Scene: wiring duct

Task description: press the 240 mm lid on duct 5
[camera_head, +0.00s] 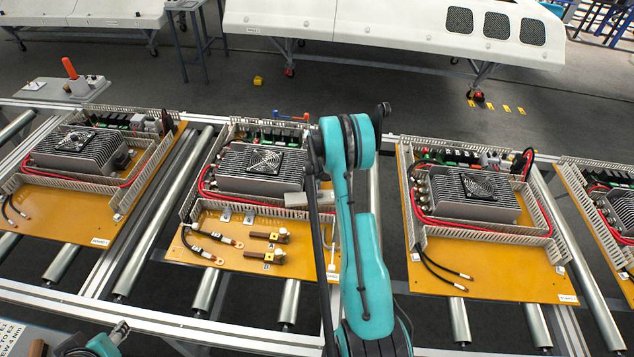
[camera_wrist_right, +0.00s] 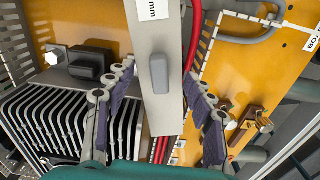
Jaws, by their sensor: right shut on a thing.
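My right gripper (camera_wrist_right: 160,75) is shut on the grey lid (camera_wrist_right: 160,115), its fingers on either side of a raised grey grip. A label ending in "mm" shows on the lid; its number is cut off. In the wrist view the lid lies over the line of a slotted duct (camera_wrist_right: 208,45) with red cables; I cannot tell whether they touch. In the head view my right arm hides most of this, and a grey piece (camera_head: 307,198) shows beside it. No duct number is readable. Part of my left gripper (camera_head: 105,342) shows at the bottom left; its jaws are unclear.
The orange board (camera_head: 200,257) under my right arm carries a finned unit with a fan (camera_head: 262,165), brass-coloured parts (camera_head: 268,237) and loose black cables (camera_head: 208,248). Similar boards stand left (camera_head: 60,222) and right (camera_head: 480,280) on the roller conveyor. Gaps with bare rollers (camera_head: 165,210) separate them.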

